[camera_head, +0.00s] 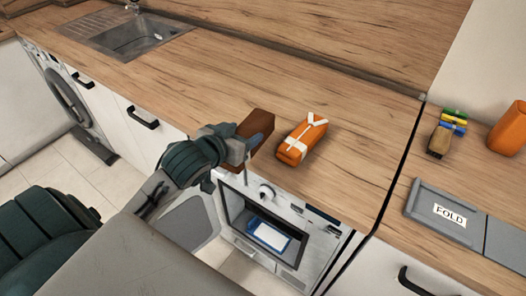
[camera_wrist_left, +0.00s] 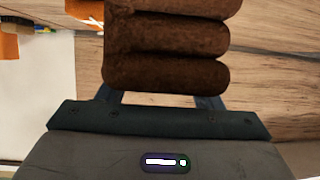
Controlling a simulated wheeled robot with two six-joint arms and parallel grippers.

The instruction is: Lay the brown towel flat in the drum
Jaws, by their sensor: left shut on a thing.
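The brown towel (camera_head: 258,127) is a thick folded bundle. My left gripper (camera_head: 246,147) is shut on it and holds it near the counter's front edge, above the machine. In the left wrist view the towel (camera_wrist_left: 166,48) shows stacked rounded folds beyond the fingers (camera_wrist_left: 158,98). The machine's drum opening (camera_head: 238,207) is below, to the right of my gripper, with its door (camera_head: 197,215) swung open to the left. A blue and white thing (camera_head: 270,236) shows inside the opening. The inside is only partly visible. My right gripper is out of view.
An orange bundle with white bands (camera_head: 301,139) lies on the counter right of the towel. A sink (camera_head: 140,37) is at upper left.

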